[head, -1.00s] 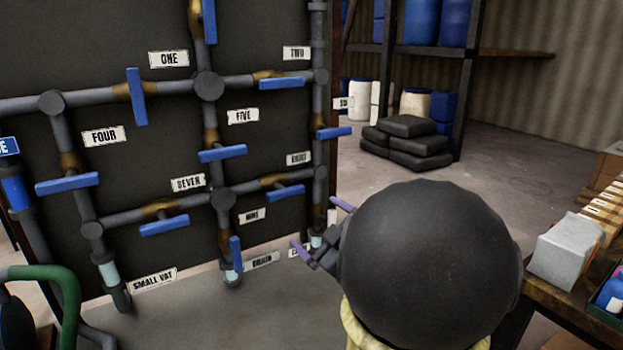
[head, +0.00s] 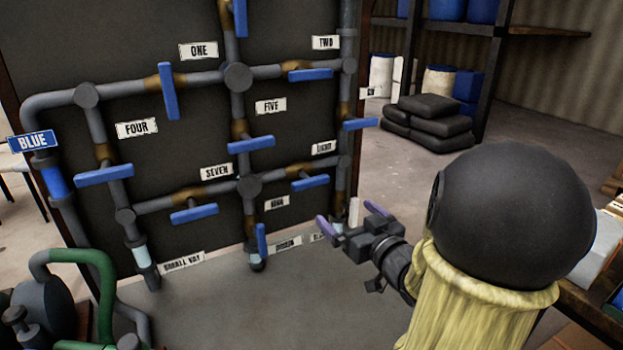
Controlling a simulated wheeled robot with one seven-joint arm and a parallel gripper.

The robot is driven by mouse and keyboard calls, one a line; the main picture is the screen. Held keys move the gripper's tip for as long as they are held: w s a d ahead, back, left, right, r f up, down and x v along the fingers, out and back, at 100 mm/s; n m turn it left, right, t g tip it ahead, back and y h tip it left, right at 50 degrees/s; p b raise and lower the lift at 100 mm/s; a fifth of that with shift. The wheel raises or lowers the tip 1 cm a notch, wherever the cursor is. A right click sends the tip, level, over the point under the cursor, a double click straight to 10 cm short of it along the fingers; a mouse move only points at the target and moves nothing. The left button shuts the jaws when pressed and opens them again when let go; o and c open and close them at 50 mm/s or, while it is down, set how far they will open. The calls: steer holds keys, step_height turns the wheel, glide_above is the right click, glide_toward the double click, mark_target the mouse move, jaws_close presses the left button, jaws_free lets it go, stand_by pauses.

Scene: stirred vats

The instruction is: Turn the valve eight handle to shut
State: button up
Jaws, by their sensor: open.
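The valve eight handle (head: 310,183) is a blue bar at the lower right of the pipe panel, below the label EIGHT (head: 323,147). It lies roughly along its near-horizontal pipe, between the lower middle junction and the right-hand upright pipe. My gripper (head: 352,215) is open and empty, with purple fingertips spread apart. In the picture it is below and right of the handle, apart from it. The bulky dark rounded part of my arm is right of the gripper. The foot of the right-hand pipe is partly hidden behind the gripper.
Other blue handles are close by: nine (head: 261,240), five (head: 251,145), two (head: 310,75) and six (head: 360,124). A green hose (head: 104,275) and pump stand at lower left. Black sacks (head: 428,122) lie behind the panel. A bench is at the right edge.

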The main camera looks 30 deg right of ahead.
mark_target(313, 183)
steer(key=w+p, duration=0.3)
steer(key=w, duration=0.2)
steer(key=w+p, duration=0.4)
steer(key=w, duration=0.2)
steer(key=w+p, duration=0.4)
steer(key=w, duration=0.2)
steer(key=shift+a, duration=0.3)
steer(key=c, duration=0.7)
